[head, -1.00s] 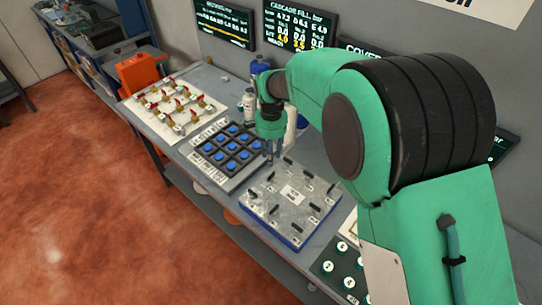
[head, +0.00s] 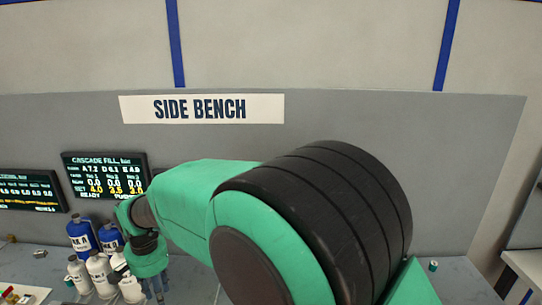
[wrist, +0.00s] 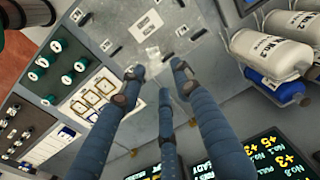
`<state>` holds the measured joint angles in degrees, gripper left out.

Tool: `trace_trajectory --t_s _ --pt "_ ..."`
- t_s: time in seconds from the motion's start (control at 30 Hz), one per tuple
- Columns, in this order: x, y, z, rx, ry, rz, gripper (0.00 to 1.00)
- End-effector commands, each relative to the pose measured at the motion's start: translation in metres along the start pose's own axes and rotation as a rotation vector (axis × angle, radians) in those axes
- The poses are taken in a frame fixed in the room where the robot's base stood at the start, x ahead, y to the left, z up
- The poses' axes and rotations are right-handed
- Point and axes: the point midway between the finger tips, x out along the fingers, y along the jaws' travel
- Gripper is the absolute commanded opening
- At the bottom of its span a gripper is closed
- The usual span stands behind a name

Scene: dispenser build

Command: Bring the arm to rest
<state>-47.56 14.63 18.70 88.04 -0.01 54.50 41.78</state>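My arm reaches out from the lower right of the head view, bent down at its end. My gripper (head: 157,292) hangs near the lower left of that view, beside the bottles. In the wrist view my gripper (wrist: 157,80) shows its blue-grey fingers spread apart with nothing between them. Beyond the fingertips is the grey metal plate (wrist: 185,52) with black bars and small labels. I cannot tell the exact gap between the fingertips and the plate.
White bottles (head: 99,270) and blue bottles (head: 80,233) stand close by the gripper. Lit screens (head: 104,174) are on the wall behind. The wrist view shows a panel of green knobs (wrist: 48,68) at left.

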Motion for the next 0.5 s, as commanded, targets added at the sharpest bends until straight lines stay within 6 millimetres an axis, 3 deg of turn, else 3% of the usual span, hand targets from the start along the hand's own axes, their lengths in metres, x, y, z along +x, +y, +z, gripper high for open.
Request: trace_trajectory --t_s 0.03,0.2,0.5 --pt "-0.015 0.02 -0.006 0.008 0.013 -0.009 0.32" --pt "-0.056 0.083 -0.014 0.017 0.049 -0.027 0.32" --pt "-0.115 0.194 -0.006 0.032 0.118 -0.046 0.32"
